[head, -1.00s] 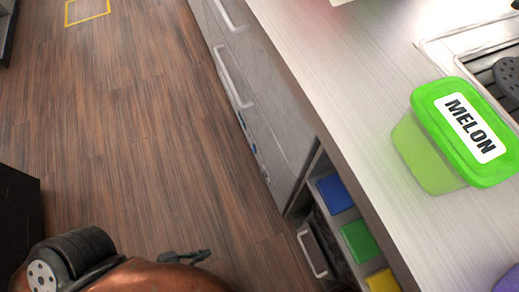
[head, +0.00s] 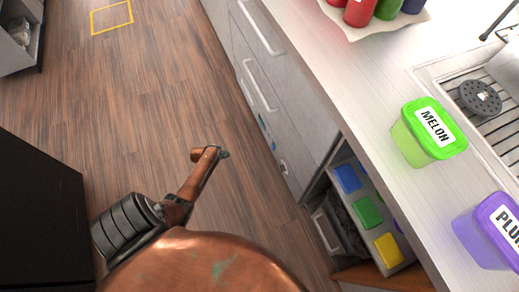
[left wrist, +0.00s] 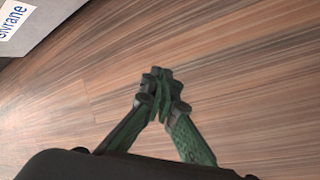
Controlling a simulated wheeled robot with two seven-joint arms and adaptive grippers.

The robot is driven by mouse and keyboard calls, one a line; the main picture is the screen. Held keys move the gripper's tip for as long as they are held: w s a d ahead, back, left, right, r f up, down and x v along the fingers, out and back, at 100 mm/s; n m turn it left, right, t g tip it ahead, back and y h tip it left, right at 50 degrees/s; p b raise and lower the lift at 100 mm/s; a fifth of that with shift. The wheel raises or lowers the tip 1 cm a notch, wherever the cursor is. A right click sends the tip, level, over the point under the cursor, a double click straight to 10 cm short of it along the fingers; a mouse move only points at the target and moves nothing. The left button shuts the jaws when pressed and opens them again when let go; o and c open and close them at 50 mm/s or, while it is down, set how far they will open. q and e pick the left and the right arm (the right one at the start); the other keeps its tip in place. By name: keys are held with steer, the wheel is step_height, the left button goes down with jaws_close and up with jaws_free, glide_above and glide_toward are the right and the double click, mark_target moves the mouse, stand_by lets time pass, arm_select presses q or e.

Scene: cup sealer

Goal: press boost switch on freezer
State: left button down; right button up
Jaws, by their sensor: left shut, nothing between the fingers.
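The grey front under the counter, which looks like the freezer (head: 300,120), runs along the right of the floor in the head view. It carries small blue marks (head: 266,130) and a small pale round detail (head: 283,167) low on its side; I cannot tell which is the boost switch. My left gripper (head: 223,154) is over the floor, left of this front and apart from it. In the left wrist view its fingers (left wrist: 160,85) are shut together and empty. A grey panel corner with a label reading "ivrane" (left wrist: 14,18) shows at top left. My right gripper is out of view.
The counter (head: 350,105) overhangs on the right with a green MELON tub (head: 428,140) and a purple tub (head: 487,235). Open shelves (head: 345,205) with blue, green and yellow boxes stand nearer. A black block (head: 40,220) is at left. The floor between is clear.

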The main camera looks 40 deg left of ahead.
mark_target(273, 147)
arm_select(q)
steer(key=w+d+r+n+t+h+p, duration=0.1)
steer(key=w+d+r+n+h+p, duration=0.1)
steer(key=w+d+r+n, duration=0.4)
steer(key=w+d+n+h, duration=0.1)
steer(key=w+d, duration=0.2)
steer(key=w, duration=0.1)
steer(key=shift+w+r+n+h, duration=0.2)
steer(key=shift+r+n+h, duration=0.1)
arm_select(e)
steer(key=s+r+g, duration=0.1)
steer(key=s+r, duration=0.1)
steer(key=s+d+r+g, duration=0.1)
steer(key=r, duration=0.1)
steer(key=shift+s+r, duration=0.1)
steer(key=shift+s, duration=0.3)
arm_select(q)
steer(key=shift+d, duration=0.1)
